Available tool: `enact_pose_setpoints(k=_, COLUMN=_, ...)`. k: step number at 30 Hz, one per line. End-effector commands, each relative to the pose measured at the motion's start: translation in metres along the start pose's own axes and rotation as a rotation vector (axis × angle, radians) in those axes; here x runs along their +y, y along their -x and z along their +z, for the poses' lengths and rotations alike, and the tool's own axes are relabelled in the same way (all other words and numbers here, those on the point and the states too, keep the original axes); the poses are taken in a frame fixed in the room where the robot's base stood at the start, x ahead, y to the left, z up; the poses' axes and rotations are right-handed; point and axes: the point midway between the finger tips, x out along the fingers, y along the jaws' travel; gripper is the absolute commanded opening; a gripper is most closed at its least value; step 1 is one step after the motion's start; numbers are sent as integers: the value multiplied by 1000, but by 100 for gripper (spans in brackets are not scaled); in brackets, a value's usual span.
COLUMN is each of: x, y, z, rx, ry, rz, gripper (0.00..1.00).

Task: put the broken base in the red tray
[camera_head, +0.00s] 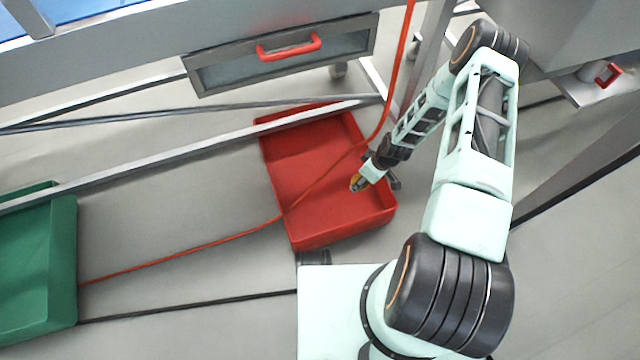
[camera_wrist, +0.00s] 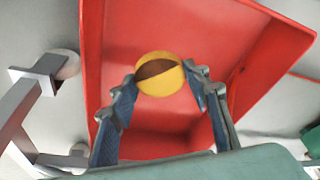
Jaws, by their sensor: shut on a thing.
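The red tray (camera_head: 300,205) lies on the floor in the middle of the head view, and it fills much of the wrist view (camera_wrist: 255,45). My gripper (camera_head: 360,182) is over the right part of the tray. In the wrist view my gripper (camera_wrist: 160,80) is shut on a round yellow piece with a dark brown patch, the broken base (camera_wrist: 172,82). The base also shows small in the head view (camera_head: 355,182). It is held above the tray floor; its exact height I cannot tell. The tray looks empty where it shows.
A green tray (camera_head: 70,270) stands on the floor at the left. A red cable (camera_head: 190,262) hangs down across the red tray and runs left. A metal frame bar (camera_head: 200,155) passes by the tray's back. A drawer with a red handle (camera_head: 290,47) is above.

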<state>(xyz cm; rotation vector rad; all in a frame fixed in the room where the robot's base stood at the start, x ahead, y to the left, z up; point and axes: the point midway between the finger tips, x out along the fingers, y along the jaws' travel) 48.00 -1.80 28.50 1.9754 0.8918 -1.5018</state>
Motion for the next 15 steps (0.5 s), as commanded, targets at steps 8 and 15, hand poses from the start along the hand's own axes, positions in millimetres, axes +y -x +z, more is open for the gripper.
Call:
enact_pose_setpoints(k=8, x=-24, y=-80, z=25, rx=0, ry=50, rz=-13, gripper=33)
enact_pose_setpoints(k=15, x=-28, y=-122, z=37, rx=0, ry=53, rz=-14, gripper=33)
